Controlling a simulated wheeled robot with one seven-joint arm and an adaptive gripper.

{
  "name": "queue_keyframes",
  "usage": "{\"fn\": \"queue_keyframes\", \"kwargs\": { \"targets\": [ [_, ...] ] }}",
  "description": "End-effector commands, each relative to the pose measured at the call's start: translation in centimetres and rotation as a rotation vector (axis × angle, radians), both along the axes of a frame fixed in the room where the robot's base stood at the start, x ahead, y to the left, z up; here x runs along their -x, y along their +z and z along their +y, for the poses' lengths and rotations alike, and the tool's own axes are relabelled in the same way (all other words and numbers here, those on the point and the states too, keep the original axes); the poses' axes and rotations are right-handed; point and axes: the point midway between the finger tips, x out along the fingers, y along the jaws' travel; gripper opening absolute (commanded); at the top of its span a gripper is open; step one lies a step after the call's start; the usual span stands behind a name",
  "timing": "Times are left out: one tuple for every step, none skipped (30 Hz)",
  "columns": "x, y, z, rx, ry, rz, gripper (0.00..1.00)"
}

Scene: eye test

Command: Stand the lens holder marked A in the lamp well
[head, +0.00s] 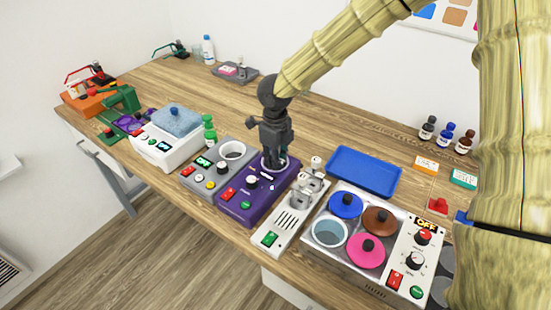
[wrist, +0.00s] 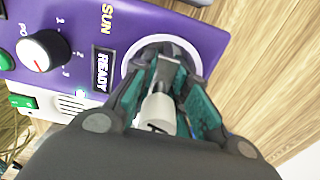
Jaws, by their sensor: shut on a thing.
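A purple lamp unit (head: 240,202), lettered SUN with a READY display, stands mid-bench. It also shows in the wrist view (wrist: 120,20). A pale round well (wrist: 128,65) is set in its top. My gripper (head: 274,160) points down over this well. In the wrist view my gripper (wrist: 168,68) is shut on a small whitish-grey piece (wrist: 157,108), seemingly the lens holder, with teal pads on either side. Its lower end is at the well, but the fingers hide whether it is seated. No letter A can be read on it.
A grey unit (head: 190,178) with a ring well stands left, with a green bottle (head: 209,130) behind. A white slotted unit (head: 280,228) stands close at right, then a steel unit (head: 345,262) with coloured lids. An empty blue tray (head: 364,170) lies behind.

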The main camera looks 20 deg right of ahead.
Motion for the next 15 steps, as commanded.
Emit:
{"fn": "queue_keyframes", "kwargs": {
  "targets": [
    [-0.01,-0.04,0.01,0.000,0.000,0.000,0.00],
    [-0.01,-0.07,0.01,0.000,0.000,0.000,0.00],
    [-0.01,-0.11,0.01,0.000,0.000,0.000,0.00],
    [-0.01,-0.14,0.01,0.000,0.000,0.000,0.00],
    [-0.01,-0.16,0.01,0.000,0.000,0.000,0.00],
    [-0.01,-0.20,0.01,0.000,0.000,0.000,0.00],
    [-0.01,-0.23,0.01,0.000,0.000,0.000,0.00],
    [-0.01,-0.26,0.01,0.000,0.000,0.000,0.00],
    [-0.01,-0.29,0.01,0.000,0.000,0.000,0.00],
    [-0.01,-0.32,0.01,0.000,-0.001,0.000,0.00],
    [-0.01,-0.35,0.01,0.000,-0.001,0.000,0.00],
    [0.00,-0.39,0.01,0.000,-0.001,0.000,0.00],
    [0.00,-0.41,0.01,-0.001,-0.001,0.001,0.00],
    [0.00,-0.44,0.01,-0.001,-0.001,0.001,0.00],
    [0.00,-0.48,0.01,-0.001,-0.001,0.001,0.00]
  ]
}}
